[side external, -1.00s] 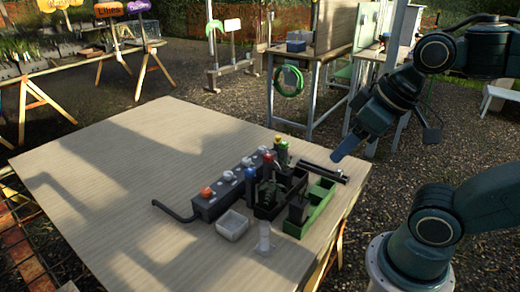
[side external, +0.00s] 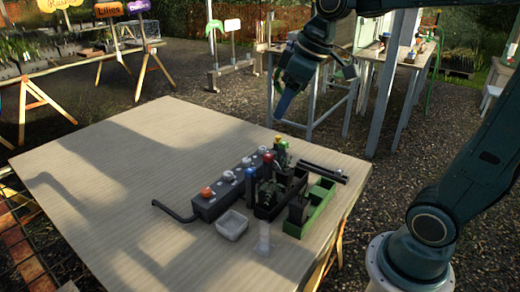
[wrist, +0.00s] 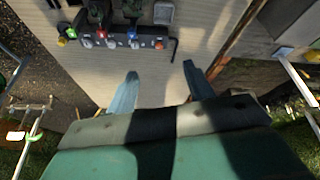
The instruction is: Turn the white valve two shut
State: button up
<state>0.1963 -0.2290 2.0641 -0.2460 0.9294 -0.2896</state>
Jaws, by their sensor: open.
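A dark valve block (side external: 213,207) lies on the wooden table, with a row of knobs along it. An orange knob (side external: 207,192) is at the near end, then white knobs (side external: 228,175) behind it. In the wrist view the white knobs (wrist: 111,43) sit in a row beside the orange one (wrist: 158,45). No number is readable, so I cannot tell which is valve two.
A black hose (side external: 172,211) leaves the block's near end. The table's left half (side external: 110,170) is clear.

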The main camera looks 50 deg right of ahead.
jog(key=w+d+f+n, duration=0.2)
jog(key=w+d, duration=0.3)
jog(key=w, duration=0.4)
jog(key=n+g+y, duration=0.2)
jog(key=n+y, duration=0.1)
jog(key=n, duration=0.3)
send_over(246, 160)
jog(key=s+d, duration=0.3)
jog(key=d, duration=0.2)
notch_tip(246, 160, down, 18)
jog(key=shift+s+d+f, duration=0.1)
jog(key=shift+f, duration=0.1)
jog(key=shift+f, duration=0.1)
jog(key=x, duration=1.3)
jog(key=shift+f, duration=0.3)
jog(key=c, duration=1)
